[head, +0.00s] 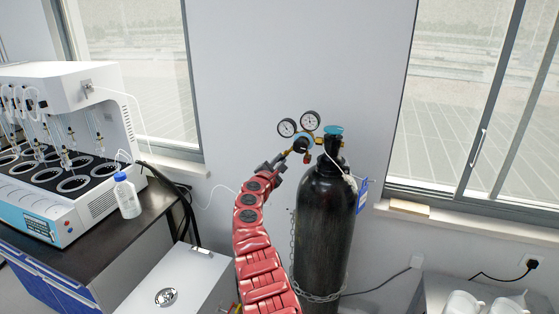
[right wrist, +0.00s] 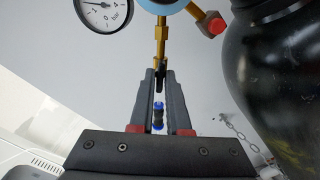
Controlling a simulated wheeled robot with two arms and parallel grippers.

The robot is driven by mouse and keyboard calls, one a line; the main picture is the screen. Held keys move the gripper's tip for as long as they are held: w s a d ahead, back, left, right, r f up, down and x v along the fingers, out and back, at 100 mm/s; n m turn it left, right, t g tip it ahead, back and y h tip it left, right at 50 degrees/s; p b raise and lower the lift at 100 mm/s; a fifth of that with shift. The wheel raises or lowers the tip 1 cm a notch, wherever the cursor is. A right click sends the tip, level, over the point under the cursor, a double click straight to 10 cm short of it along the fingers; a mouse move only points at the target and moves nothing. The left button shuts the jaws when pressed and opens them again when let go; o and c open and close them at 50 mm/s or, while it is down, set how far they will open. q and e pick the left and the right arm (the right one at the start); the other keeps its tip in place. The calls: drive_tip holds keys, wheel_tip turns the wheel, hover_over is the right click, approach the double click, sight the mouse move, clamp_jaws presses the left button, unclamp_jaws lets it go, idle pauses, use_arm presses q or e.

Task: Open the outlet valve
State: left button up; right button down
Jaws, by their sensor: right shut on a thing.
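A black gas cylinder (head: 325,220) stands upright against the wall, with a two-gauge regulator (head: 303,138) at its top left. My right gripper (head: 284,158) reaches up to the left side of the regulator. In the right wrist view its two fingers (right wrist: 160,82) are shut on the outlet valve, a slim dark part (right wrist: 160,76) below a brass stem (right wrist: 161,42). A blue and black piece (right wrist: 158,116) shows between the fingers. The fingers partly hide the valve, so its turn position cannot be told. My left gripper is not in view.
A chain (head: 318,297) runs around the cylinder's lower part. A blue tag (head: 361,195) hangs at its right. A multi-station distiller (head: 62,85) and a bottle (head: 127,197) stand on the left bench. A white box (head: 185,280) is at lower left.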

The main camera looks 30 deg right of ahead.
drive_tip(key=shift+f+n, duration=0.1)
drive_tip(key=shift+n, duration=0.4)
drive_tip(key=c, duration=0.9)
unclamp_jaws()
drive_tip(key=shift+a, duration=0.1)
drive_tip(key=v, duration=1.7)
drive_tip(key=shift+s+a, duration=0.1)
drive_tip(key=shift+a, duration=0.05)
